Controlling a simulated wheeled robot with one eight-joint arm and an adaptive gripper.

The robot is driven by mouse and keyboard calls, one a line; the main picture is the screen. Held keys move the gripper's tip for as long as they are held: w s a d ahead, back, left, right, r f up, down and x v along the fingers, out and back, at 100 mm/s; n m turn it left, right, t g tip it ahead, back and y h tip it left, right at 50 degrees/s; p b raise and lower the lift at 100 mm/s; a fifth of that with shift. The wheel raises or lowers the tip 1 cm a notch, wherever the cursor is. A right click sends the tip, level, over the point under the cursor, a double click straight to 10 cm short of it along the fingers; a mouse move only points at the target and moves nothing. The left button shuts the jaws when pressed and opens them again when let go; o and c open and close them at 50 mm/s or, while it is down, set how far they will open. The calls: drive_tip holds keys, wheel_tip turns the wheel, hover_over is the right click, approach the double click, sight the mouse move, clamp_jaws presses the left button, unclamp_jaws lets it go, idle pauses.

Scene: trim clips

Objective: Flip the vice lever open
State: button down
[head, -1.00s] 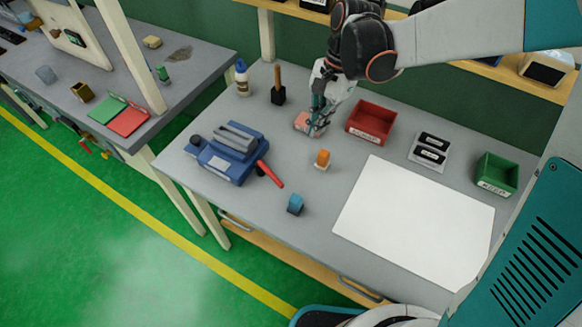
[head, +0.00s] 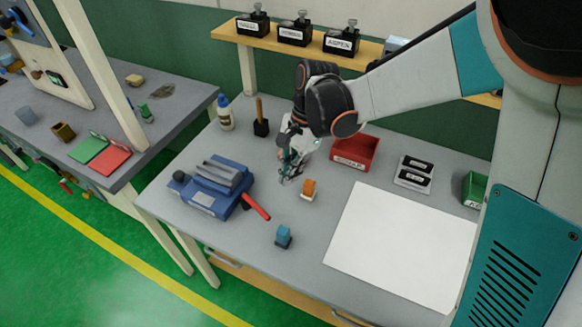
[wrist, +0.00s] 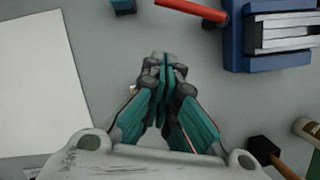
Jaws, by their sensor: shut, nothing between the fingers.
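The blue vice (head: 213,188) stands on the grey workbench, left of my gripper in the head view. Its red lever (head: 256,207) sticks out from its right side, pointing down and right. In the wrist view the vice (wrist: 275,35) is at the upper right and the red lever (wrist: 191,9) is at the top, beyond the fingertips. My gripper (head: 288,180) is shut and empty above the bench, to the right of the lever and apart from it. Its closed fingertips (wrist: 163,62) show in the middle of the wrist view.
An orange block (head: 308,188) stands just right of my gripper, and a blue block (head: 283,236) nearer the front. A red bin (head: 355,154), white sheet (head: 400,245), black-headed mallet (head: 261,127) and glue bottle (head: 225,115) surround the area. Bench between lever and blocks is clear.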

drive_tip(key=b+x, duration=0.1)
drive_tip(key=x, duration=0.4)
drive_tip(key=shift+f, duration=0.25)
drive_tip(key=shift+s+a+f+b, duration=0.1)
drive_tip(key=shift+s+a+b, duration=0.45)
drive_tip(key=shift+s+a, duration=0.85)
drive_tip(key=shift+s, duration=0.15)
drive_tip(key=shift+s+m, duration=0.2)
drive_tip(key=shift+m, duration=0.2)
